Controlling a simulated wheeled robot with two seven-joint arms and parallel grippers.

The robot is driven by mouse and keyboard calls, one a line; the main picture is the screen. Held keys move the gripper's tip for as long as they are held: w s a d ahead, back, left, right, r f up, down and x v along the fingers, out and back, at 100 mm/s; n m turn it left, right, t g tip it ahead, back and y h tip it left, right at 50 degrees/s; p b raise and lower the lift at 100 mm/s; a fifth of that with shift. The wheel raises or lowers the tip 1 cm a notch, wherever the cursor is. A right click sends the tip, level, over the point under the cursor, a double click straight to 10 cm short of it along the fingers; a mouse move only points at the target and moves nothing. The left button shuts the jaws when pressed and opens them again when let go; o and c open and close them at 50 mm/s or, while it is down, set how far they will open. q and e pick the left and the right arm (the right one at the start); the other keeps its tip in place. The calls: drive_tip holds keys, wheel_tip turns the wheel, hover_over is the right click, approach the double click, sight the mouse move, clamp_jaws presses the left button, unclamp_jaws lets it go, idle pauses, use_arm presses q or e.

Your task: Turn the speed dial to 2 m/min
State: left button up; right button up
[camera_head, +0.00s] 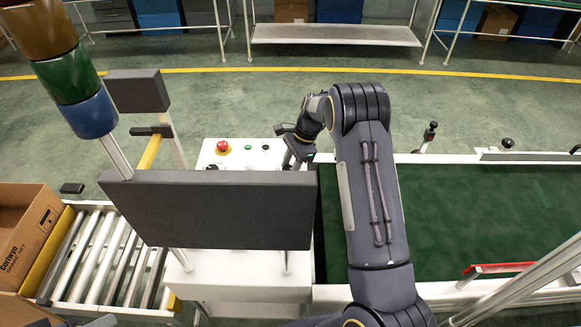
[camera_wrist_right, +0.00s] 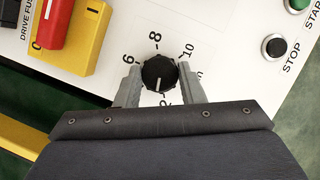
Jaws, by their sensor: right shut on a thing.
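The speed dial (camera_wrist_right: 159,74) is a black round knob on a white control panel (camera_head: 235,160). In the right wrist view, the figures 6, 8 and 10 show around it, and a partly hidden figure that looks like a 2 lies below it. The dial's white mark points down in the picture, roughly towards that figure. My right gripper (camera_wrist_right: 161,82) is shut on the dial, one finger on each side. In the head view my right gripper (camera_head: 298,150) is over the panel's right end, and the dial is hidden. My left gripper is not in view.
A red switch handle on a yellow base (camera_wrist_right: 75,40) and a black STOP button (camera_wrist_right: 274,46) flank the dial. A red emergency button (camera_head: 223,146) is on the panel's left. A dark screen (camera_head: 210,210) stands in front; a green conveyor belt (camera_head: 460,215) runs right.

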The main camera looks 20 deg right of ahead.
drive_tip(key=shift+w+n+g+b, duration=0.15)
drive_tip(key=shift+n+g, duration=0.2)
drive_tip(key=shift+n, duration=0.5)
drive_tip(key=shift+n+g+b, duration=0.15)
drive_tip(key=shift+n+g, duration=0.2)
drive_tip(key=shift+n, duration=0.5)
drive_tip(key=shift+a, duration=0.1)
drive_tip(key=o, duration=1)
drive_tip(key=b+v, duration=0.1)
drive_tip(key=v, duration=0.7)
drive_tip(key=shift+f, duration=0.1)
